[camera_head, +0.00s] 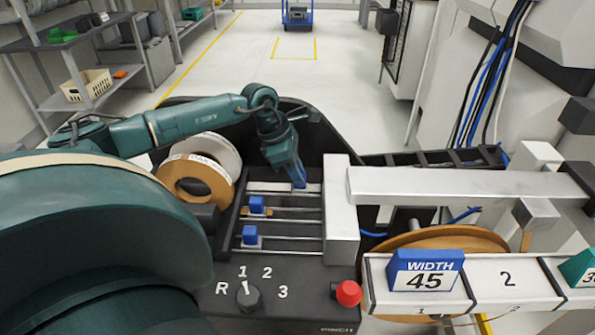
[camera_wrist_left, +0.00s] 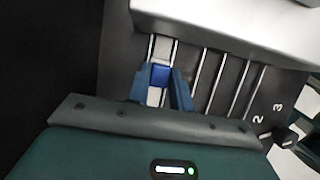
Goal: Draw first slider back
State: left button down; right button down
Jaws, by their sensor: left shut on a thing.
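My left gripper (camera_head: 299,182) reaches down over the farthest rail of the slider panel in the head view. Its blue fingers (camera_wrist_left: 164,90) are shut on the blue first slider (camera_wrist_left: 160,75), which shows between them in the left wrist view. In the head view that slider is hidden by the fingers. The gripper is near the right end of its rail, close to the metal block. Two other blue sliders, the middle one (camera_head: 256,205) and the nearest one (camera_head: 249,236), sit at the left of their rails. My right gripper is not in view.
A grey metal block (camera_head: 340,215) bounds the rails on the right. Banding rolls (camera_head: 195,180) stand at left. A selector knob (camera_head: 249,295) and a red button (camera_head: 348,293) are in front. A blue "WIDTH 45" sign (camera_head: 425,271) stands at right.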

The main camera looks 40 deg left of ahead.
pick_arm(q)
jog(key=shift+a, duration=0.1)
jog(key=s+a+b, duration=0.1)
jog(key=s+a, duration=0.2)
jog(key=shift+a+f+b, duration=0.1)
jog(key=shift+a+b, duration=0.05)
jog(key=shift+b, duration=0.25)
jog(key=shift+a, duration=0.1)
jog(key=c, duration=1.2)
grip_release()
jog(key=shift+c, duration=0.2)
jog(key=v, duration=1.3)
jog(key=shift+r, duration=0.3)
jog(key=shift+r, duration=0.1)
